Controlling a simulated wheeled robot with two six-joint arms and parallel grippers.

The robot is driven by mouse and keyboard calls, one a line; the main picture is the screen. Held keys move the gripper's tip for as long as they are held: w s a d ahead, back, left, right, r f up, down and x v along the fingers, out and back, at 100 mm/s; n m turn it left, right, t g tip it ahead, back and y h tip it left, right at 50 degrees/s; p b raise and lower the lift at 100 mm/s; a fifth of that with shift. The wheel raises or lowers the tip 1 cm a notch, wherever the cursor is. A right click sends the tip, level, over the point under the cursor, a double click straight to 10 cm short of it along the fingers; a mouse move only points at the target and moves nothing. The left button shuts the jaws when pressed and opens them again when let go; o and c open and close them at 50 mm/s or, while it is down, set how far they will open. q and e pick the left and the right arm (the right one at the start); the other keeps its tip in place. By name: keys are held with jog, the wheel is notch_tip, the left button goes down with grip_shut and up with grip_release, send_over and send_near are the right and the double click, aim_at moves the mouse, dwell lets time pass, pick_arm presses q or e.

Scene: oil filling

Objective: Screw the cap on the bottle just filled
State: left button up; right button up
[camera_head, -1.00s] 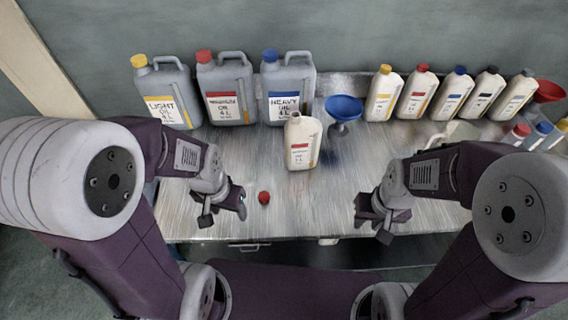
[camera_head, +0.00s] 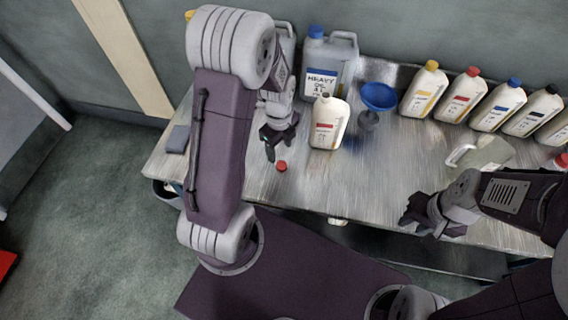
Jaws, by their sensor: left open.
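A cream bottle (camera_head: 324,138) with a red label stands upright on the metal table, its neck bare of a cap. A small red cap (camera_head: 281,166) lies on the table in front and to the left of the bottle. My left gripper (camera_head: 271,152) is open and empty, pointing down close to the cap on its upper left. Part of it is hidden by its own arm. My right gripper (camera_head: 415,222) is at the table's front edge on the right, apart from the bottle and cap. Its jaw gap is not clear.
A blue funnel (camera_head: 378,97) stands to the right of the bottle. A grey heavy-oil can (camera_head: 327,66) stands behind it. Several capped bottles line the back right, with a clear jug (camera_head: 482,152) in front. The table's middle front is free.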

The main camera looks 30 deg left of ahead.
aim_at(281, 165)
pick_arm(q)
jog(key=shift+d+f, duration=0.2)
jog(key=shift+f, duration=0.55)
jog(key=shift+d+f, duration=0.15)
jog(key=shift+f, duration=0.6)
jog(key=shift+a+f, duration=0.25)
jog(key=shift+f, duration=0.2)
jog(key=shift+d, duration=0.1)
notch_tip(281, 165, down, 5)
jog(key=shift+w+f, duration=0.1)
jog(key=shift+w, duration=0.05)
grip_shut()
